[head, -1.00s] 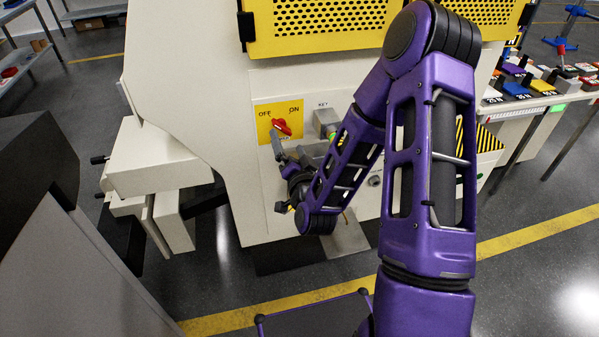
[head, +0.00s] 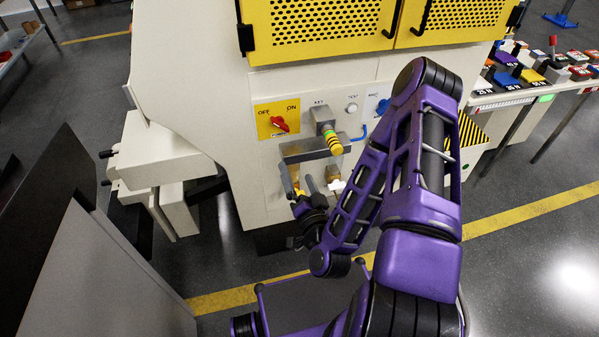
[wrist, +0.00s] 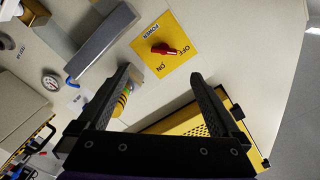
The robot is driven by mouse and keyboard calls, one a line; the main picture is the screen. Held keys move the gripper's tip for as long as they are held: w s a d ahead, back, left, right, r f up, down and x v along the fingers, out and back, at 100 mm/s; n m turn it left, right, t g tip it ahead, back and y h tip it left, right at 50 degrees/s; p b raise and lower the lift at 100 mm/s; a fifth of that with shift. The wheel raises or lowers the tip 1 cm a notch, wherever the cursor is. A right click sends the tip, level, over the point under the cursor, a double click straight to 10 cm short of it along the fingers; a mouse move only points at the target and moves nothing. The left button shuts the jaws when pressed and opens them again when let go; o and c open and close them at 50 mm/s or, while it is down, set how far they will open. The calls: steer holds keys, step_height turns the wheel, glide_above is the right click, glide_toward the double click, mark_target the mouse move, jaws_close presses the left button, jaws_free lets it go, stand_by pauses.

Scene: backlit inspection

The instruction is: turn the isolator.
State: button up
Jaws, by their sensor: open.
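The isolator is a red rotary knob (head: 279,124) on a yellow plate (head: 263,131) marked OFF at the upper left and ON at the upper right, on the cream machine front. In the wrist view the red knob (wrist: 168,49) lies slantwise, one end toward the OFF label. My gripper (head: 299,181) is open and empty, below and slightly right of the plate in the head view. In the wrist view my gripper (wrist: 161,76) has its fingers spread, with the plate beyond them. Nothing touches the knob, and it is unobstructed in both views.
Right of the plate, a key switch block (head: 322,121) with a yellow-and-black striped piece (head: 333,142) sticks out. A grey metal ledge (head: 303,151) juts out below the plate. A yellow perforated guard (head: 320,30) is above. A cluttered table (head: 500,99) stands at the right.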

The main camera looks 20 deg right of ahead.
steer(key=shift+s+r+p, duration=0.5)
steer(key=shift+s+r, duration=0.05)
steer(key=shift+s, duration=0.05)
stand_by(0.4)
